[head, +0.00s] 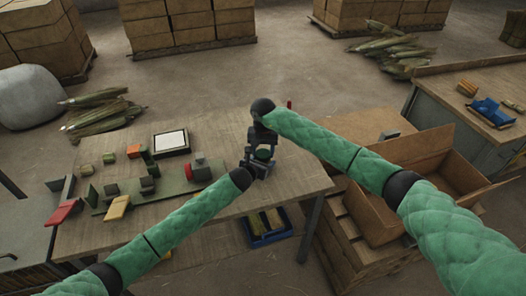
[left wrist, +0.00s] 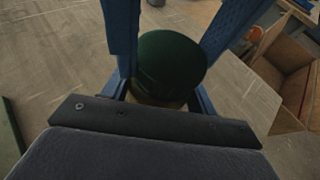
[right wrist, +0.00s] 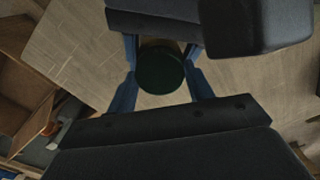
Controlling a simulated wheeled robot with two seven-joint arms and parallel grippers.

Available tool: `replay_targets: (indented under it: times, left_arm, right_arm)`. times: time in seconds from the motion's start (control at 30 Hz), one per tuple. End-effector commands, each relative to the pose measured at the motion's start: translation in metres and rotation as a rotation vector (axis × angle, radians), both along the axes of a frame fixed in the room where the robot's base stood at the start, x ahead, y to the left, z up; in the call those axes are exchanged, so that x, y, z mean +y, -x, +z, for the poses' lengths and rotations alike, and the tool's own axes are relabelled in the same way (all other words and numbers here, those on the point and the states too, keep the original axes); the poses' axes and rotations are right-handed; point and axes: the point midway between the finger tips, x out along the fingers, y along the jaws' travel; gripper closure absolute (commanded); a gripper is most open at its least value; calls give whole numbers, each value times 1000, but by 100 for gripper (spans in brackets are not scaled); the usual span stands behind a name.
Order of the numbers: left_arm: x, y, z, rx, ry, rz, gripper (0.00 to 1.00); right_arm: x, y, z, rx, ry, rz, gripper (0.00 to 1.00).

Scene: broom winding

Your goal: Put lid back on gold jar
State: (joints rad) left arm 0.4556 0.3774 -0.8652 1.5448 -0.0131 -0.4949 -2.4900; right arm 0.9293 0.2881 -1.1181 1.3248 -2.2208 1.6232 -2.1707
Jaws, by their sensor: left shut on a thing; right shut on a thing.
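A dark green round lid (head: 263,154) shows between my two grippers above the right part of the wooden table. In the left wrist view the lid (left wrist: 172,62) sits over a pale gold jar body (left wrist: 158,100), between the blue fingers of my left gripper (left wrist: 165,85). In the right wrist view the lid (right wrist: 160,70) lies between the blue fingers of my right gripper (right wrist: 160,80). My left gripper is shut on the gold jar and my right gripper is shut on the lid. Whether the lid is fully seated is hidden.
The table (head: 225,130) holds a black-framed white panel (head: 170,140), a long green board (head: 150,195) with blocks, and a red piece (head: 66,211) at left. A blue crate (head: 266,238) stands below the front edge. An open cardboard box (head: 440,175) stands at right.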

Motion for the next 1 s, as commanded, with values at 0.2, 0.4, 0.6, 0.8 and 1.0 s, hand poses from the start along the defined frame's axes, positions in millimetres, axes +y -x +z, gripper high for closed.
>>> replay_targets:
  times: [0.2,0.4,0.6,0.8,1.0]
  left_arm:
    - [-1,0,1,-2,1,-1,100]
    - [-1,0,1,-1,2,-2,100]
    - [-2,1,1,-1,2,-3,100]
    - [-2,1,1,-1,2,-3,100]
    - [-3,1,1,-1,2,-4,100]
  right_arm:
    - [1,0,1,-1,-1,-214,76]
    - [1,0,1,0,-1,-496,76]
    - [1,0,0,-1,-1,-779,76]
    - [1,0,0,0,0,-1065,76]
    - [1,-1,1,-1,-2,-1330,76]
